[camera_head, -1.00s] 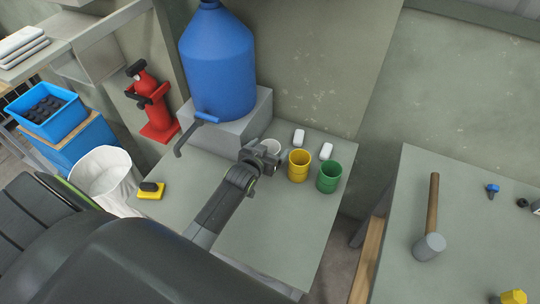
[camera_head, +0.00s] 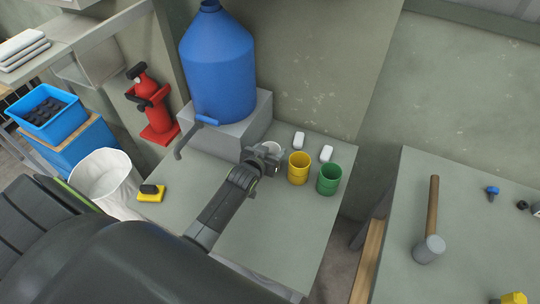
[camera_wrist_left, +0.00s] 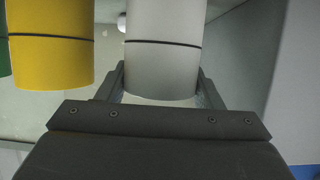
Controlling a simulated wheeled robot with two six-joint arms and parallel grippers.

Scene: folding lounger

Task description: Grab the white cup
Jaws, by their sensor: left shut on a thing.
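The white cup (camera_wrist_left: 164,70) fills the middle of the left wrist view, with a dark band around it. It sits between the two fingers of my left gripper (camera_wrist_left: 162,88), which is shut on it. In the head view the white cup (camera_head: 273,147) is mostly hidden behind my left gripper (camera_head: 270,160), with only part of its rim showing. I cannot tell whether the cup rests on the table or is lifted. My right gripper is not in view.
A yellow cup (camera_head: 299,168) stands just right of my left gripper, with a green cup (camera_head: 329,179) beyond it. Two white blocks lie behind them. A blue water jug (camera_head: 218,65) on a grey block stands behind left. A yellow sponge (camera_head: 151,194) lies at left.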

